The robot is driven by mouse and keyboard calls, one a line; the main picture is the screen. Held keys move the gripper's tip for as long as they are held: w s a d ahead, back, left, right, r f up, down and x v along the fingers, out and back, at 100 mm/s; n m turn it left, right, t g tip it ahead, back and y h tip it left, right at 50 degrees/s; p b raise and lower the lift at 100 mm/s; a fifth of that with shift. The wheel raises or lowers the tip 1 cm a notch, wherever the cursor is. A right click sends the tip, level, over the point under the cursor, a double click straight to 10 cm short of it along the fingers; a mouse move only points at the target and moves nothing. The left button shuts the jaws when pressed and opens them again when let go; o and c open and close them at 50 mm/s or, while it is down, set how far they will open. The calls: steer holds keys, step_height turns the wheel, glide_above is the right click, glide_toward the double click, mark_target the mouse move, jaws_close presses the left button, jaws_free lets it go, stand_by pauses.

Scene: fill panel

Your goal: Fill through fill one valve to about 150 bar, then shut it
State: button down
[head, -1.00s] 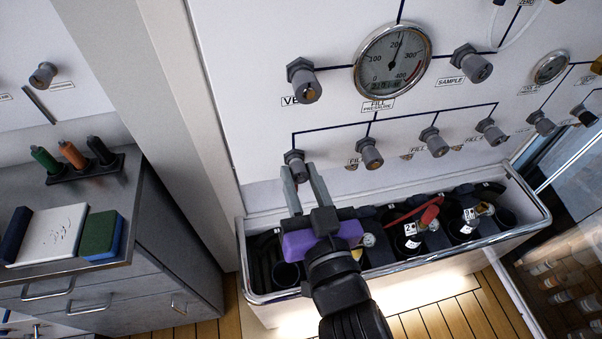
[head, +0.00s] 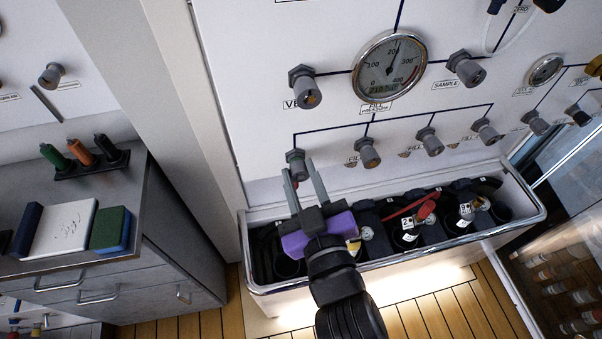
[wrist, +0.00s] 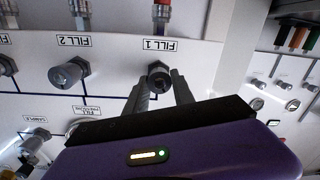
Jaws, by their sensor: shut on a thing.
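The fill one valve (head: 297,164) is the leftmost grey knob in the lower row. In the wrist view the same valve (wrist: 159,77) sits by its upside-down "FILL 1" label, between my fingers. My gripper (head: 304,184) is shut on that knob from below, and its fingers partly hide it. It also shows in the wrist view (wrist: 160,92). The round fill pressure gauge (head: 389,67) is above, its needle a little past 200. Its small digital readout is too blurred to read surely.
Other fill knobs (head: 368,153) run rightward. A vent knob (head: 305,90) and a sample knob (head: 466,68) flank the gauge. A chrome-rimmed trough (head: 400,262) with dark cylinders stands below the panel. A grey cabinet (head: 150,240) is at left.

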steer(key=shift+d, duration=0.1)
steer(key=c, duration=1.1)
jaws_free()
steer(key=b+v, duration=0.2)
steer(key=v, duration=0.5)
steer(key=shift+s, duration=0.4)
